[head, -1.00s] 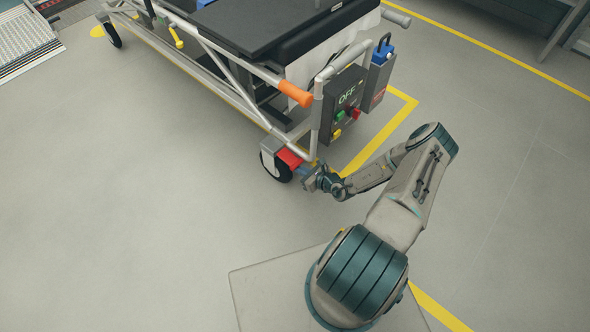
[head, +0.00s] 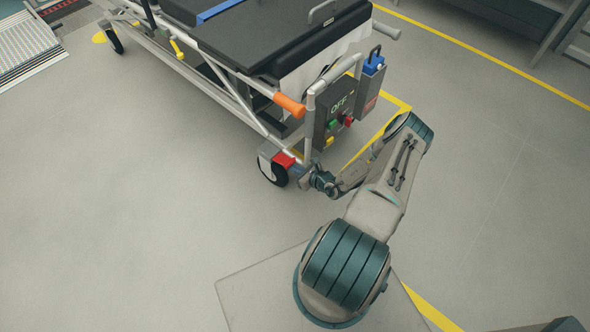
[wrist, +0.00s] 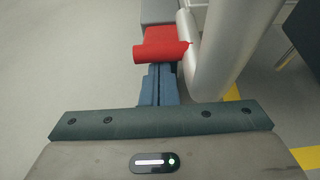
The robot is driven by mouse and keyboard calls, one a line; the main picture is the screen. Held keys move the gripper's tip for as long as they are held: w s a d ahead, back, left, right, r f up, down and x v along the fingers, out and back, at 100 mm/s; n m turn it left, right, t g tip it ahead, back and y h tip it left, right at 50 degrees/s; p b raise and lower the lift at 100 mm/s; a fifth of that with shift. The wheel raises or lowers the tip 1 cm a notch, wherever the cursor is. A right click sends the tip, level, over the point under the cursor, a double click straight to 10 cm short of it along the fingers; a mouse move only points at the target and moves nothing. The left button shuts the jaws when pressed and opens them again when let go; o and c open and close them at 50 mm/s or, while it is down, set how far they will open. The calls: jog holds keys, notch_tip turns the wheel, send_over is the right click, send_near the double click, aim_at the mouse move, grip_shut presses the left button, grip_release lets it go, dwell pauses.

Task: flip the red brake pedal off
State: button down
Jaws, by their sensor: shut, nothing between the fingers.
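The red brake pedal (head: 284,159) sits above the wheel (head: 272,172) at the near corner of the stretcher. In the wrist view the red pedal (wrist: 160,44) is straight ahead of the fingertips, left of a thick grey tube. My gripper (head: 306,178) is low beside the wheel, just right of the pedal. In the wrist view my gripper (wrist: 158,72) is shut and empty, its blue fingertips at or just under the pedal's near edge. I cannot tell whether they touch it.
The stretcher's grey tube (wrist: 222,50) stands close to the right of my fingers. A dark control box (head: 337,112) marked OFF hangs above my gripper, with a blue-topped unit (head: 371,72) beside it. Open floor (head: 130,210) lies to the left.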

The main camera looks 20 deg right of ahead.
dwell(0.3)
notch_tip(320, 180, down, 4)
jog(key=s+b, duration=0.2)
jog(key=b, duration=0.1)
jog(key=s+d+r+p, duration=0.3)
jog(key=s+r+p, duration=0.1)
jog(key=r, duration=0.4)
jog(key=shift+s+r, duration=0.2)
jog(key=shift+s, duration=0.7)
jog(key=shift+d, duration=0.1)
